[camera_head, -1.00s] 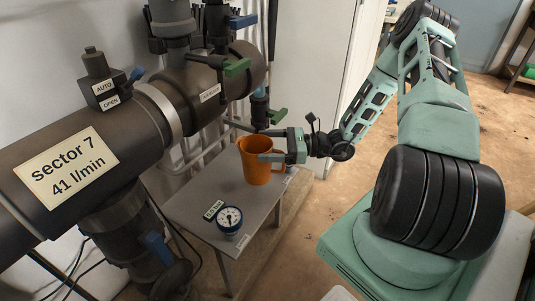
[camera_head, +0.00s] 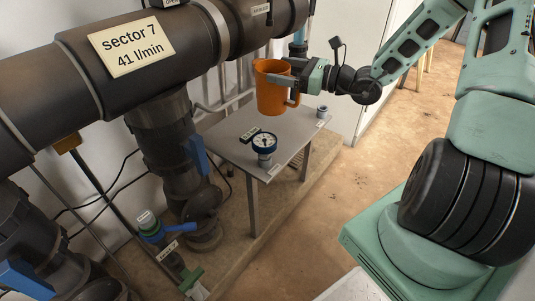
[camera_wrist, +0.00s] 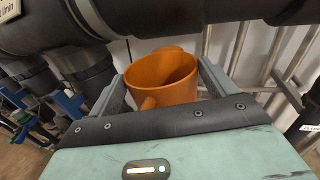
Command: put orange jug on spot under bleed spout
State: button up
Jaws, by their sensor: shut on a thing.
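My gripper (camera_head: 281,79) is shut on the jug from the right. The jug's base looks raised slightly off the table, though the gap is hard to judge. In the wrist view, the jug (camera_wrist: 163,78) sits between the two fingers (camera_wrist: 165,88), its open rim facing up. A blue fitting (camera_head: 298,46) hangs behind the jug; I cannot tell whether it is the bleed spout. The spot under the spout is not clearly visible.
A small grey cylinder (camera_head: 322,112) stands at the table's right corner. The thick dark pipe (camera_head: 130,50) runs above and left. Open floor lies to the right.

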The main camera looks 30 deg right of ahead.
aim_at(282, 105)
jog(key=shift+a+f, duration=0.2)
jog(key=shift+f, duration=0.2)
notch_tip(282, 105, down, 9)
jog(key=b, duration=0.4)
jog(key=shift+f+b, duration=0.1)
jog(key=shift+b, duration=0.25)
jog(key=shift+f, duration=0.1)
jog(key=o, duration=1.2)
